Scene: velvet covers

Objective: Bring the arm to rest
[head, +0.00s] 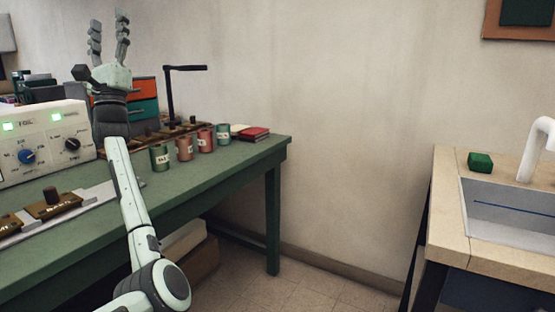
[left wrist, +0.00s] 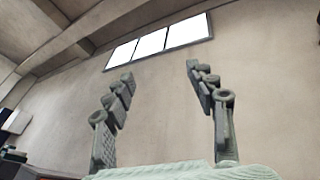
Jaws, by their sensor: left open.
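My left arm (head: 131,190) rises from the bottom of the head view, in front of the green workbench. My left gripper (head: 109,36) is at its top, pointing up above the bench. Its two fingers are spread apart with nothing between them. In the left wrist view the open fingers (left wrist: 163,95) frame a bare wall and a bright window. My right gripper is in neither view.
The green bench (head: 215,165) holds a control box (head: 40,140) with knobs, several labelled cans (head: 184,149) and a black stand (head: 170,95). A sink counter (head: 449,205) with a green sponge (head: 480,162) stands at right. Floor (head: 300,285) between them is clear.

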